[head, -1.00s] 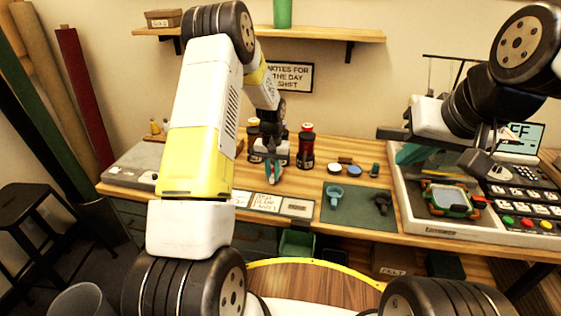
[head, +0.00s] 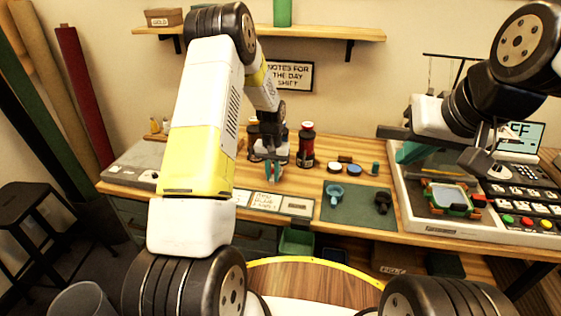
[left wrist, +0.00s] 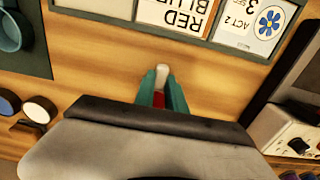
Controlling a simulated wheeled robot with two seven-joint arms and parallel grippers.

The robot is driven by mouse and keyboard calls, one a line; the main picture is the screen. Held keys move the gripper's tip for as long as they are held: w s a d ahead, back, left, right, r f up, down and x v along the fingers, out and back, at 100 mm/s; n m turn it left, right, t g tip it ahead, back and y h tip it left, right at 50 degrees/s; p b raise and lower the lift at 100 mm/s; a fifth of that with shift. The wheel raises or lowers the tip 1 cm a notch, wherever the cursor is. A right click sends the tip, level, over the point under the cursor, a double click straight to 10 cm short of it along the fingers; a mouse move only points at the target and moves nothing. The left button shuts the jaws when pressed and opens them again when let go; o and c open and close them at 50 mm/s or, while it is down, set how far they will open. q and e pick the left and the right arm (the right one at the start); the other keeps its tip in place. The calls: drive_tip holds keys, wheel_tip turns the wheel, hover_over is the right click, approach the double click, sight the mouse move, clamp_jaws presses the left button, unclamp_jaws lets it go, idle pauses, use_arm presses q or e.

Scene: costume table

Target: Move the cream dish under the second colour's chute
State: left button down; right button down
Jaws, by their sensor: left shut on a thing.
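My left gripper (head: 273,172) is low over the table, left of the dishes. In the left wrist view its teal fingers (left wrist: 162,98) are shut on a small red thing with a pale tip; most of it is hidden. The cream dish (head: 334,168) stands on the wood beside the blue dish (head: 354,168); its pale round top also shows in the left wrist view (left wrist: 40,108), apart from the fingers.
Cards (head: 268,202), one reading red and blue (left wrist: 178,12), lie along the front edge. A dark green mat (head: 358,208) holds a blue cup (head: 334,192) and a dark tool (head: 383,200). A pale tray (head: 405,208) with a screen and buttons is at right.

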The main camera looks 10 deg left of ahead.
use_arm(q)
drive_tip(key=shift+f, duration=0.2)
drive_tip(key=c, duration=1.3)
unclamp_jaws()
drive_tip(key=shift+r, duration=0.1)
drive_tip(key=shift+r, duration=2.2)
drive_tip(key=s+r, duration=0.3)
drive_tip(key=s, duration=0.3)
